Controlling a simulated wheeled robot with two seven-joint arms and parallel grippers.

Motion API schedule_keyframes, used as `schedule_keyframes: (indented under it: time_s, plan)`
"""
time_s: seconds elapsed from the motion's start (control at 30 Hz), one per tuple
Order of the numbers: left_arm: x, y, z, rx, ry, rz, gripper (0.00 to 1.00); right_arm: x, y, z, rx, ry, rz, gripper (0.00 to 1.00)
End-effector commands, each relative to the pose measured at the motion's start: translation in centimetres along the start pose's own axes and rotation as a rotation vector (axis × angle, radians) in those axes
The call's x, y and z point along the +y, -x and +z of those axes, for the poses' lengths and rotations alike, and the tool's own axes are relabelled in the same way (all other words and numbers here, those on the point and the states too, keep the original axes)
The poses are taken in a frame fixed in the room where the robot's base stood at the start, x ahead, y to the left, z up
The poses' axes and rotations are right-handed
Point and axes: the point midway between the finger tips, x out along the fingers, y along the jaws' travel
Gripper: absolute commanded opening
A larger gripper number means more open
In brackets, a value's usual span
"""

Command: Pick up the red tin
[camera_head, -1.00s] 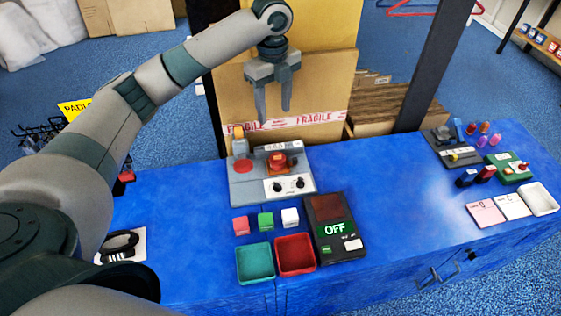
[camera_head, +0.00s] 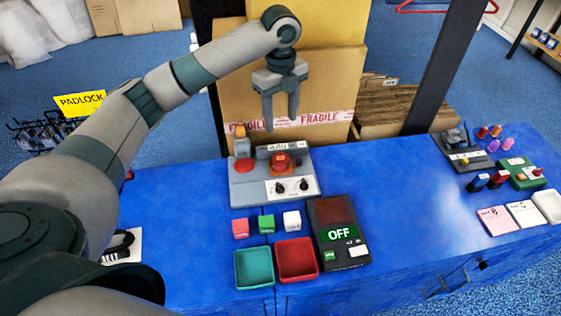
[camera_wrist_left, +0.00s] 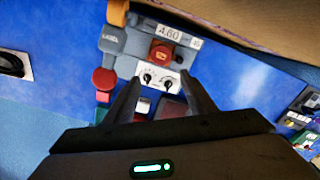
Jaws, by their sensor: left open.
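A small red tin (camera_head: 281,163) with a label stands on a grey scale-like device (camera_head: 306,182) on the blue counter. It also shows in the left wrist view (camera_wrist_left: 161,54), on the device whose display (camera_wrist_left: 170,33) seems to read 4.60. My left gripper (camera_head: 281,122) is open and empty, fingers pointing down. In the head view it appears above and behind the tin, apart from it. In the left wrist view the fingertips (camera_wrist_left: 161,80) are spread in front of the device's two knobs. My right gripper is out of view.
Red, green and white cubes (camera_head: 266,224) sit before the device. A dark box showing OFF (camera_head: 340,234) stands right. Cardboard (camera_head: 235,95) rises behind the counter. The counter's middle right (camera_head: 405,205) is clear.

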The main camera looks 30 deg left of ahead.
Motion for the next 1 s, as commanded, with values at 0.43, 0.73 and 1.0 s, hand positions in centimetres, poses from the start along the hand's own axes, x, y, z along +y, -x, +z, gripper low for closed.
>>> schedule_keyframes:
  time_s: [0.43, 0.73, 1.0]
  plan:
    - [0.1, -7.6, 0.0, 0.002, 0.0, 0.003, 0.5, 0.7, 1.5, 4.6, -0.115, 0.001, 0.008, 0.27]
    - [0.0, -10.7, 0.0, 0.0, 0.0, 0.001, 0.5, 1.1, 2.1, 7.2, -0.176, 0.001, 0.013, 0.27]
    - [0.0, -10.8, 0.0, 0.0, -0.001, 0.0, 0.5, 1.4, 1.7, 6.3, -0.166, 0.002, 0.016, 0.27]
